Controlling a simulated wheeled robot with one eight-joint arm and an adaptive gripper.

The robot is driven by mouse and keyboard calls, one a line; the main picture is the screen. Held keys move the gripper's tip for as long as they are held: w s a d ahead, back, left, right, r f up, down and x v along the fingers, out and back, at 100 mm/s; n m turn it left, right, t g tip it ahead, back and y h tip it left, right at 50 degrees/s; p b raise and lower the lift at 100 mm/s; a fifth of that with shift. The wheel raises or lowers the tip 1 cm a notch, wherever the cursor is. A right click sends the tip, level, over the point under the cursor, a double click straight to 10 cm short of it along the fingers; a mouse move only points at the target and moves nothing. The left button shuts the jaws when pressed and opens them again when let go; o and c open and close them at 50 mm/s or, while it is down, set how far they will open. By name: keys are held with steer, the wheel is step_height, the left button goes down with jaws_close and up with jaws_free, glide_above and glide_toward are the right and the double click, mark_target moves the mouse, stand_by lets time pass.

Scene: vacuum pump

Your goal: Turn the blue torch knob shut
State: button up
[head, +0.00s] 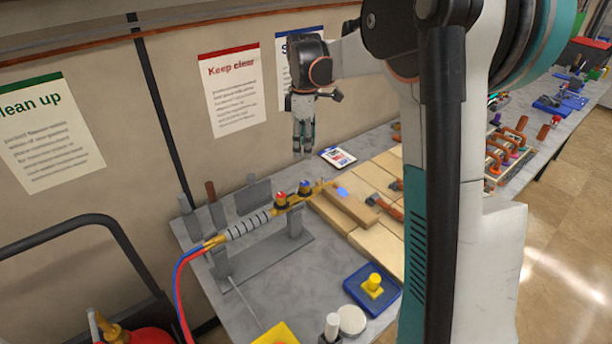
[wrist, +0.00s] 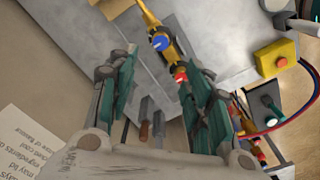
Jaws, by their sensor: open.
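The torch (head: 247,226) lies on a grey stand on the table, with a striped grey handle and a brass front. Its blue knob (head: 305,187) is on the brass part, right of the red knob (head: 281,198). In the wrist view the blue knob (wrist: 159,43) shows between and beyond the fingertips, with the red knob (wrist: 180,76) nearer the right finger. My gripper (head: 303,153) points down, above and apart from the blue knob. Its two fingers stand apart in the wrist view (wrist: 160,66), with nothing held between them.
Tan blocks (head: 372,245) lie right of the torch. A blue tray (head: 352,290) with a yellow part is in front. Upright tools (head: 211,191) stand behind the handle. Red and blue hoses (head: 180,290) hang from its left end. A small card (head: 338,157) lies behind.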

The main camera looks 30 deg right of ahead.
mark_target(304, 183)
step_height(304, 183, down, 14)
steer(key=shift+r+b, duration=0.2)
steer(key=shift+b, duration=0.45)
steer(key=c, duration=1.1)
